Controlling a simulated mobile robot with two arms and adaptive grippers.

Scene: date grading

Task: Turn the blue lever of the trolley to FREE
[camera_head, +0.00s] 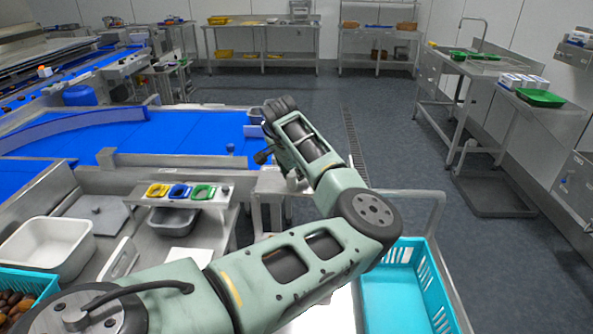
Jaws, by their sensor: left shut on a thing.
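My left arm reaches in from the lower left across the trolley. My left gripper (264,156) is at the far end of it, small and dark, beside the trolley's far left corner. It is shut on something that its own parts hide. The trolley (437,215) shows as a grey metal rail frame, largely behind my arm. A turquoise crate (402,300) stands on its right side. I cannot make out the blue lever or its FREE mark. My right gripper is out of view.
A steel bench on the left has a white tub (48,246) and a shelf of yellow, blue and green trays (180,191). Beyond is a blue conveyor (180,133).

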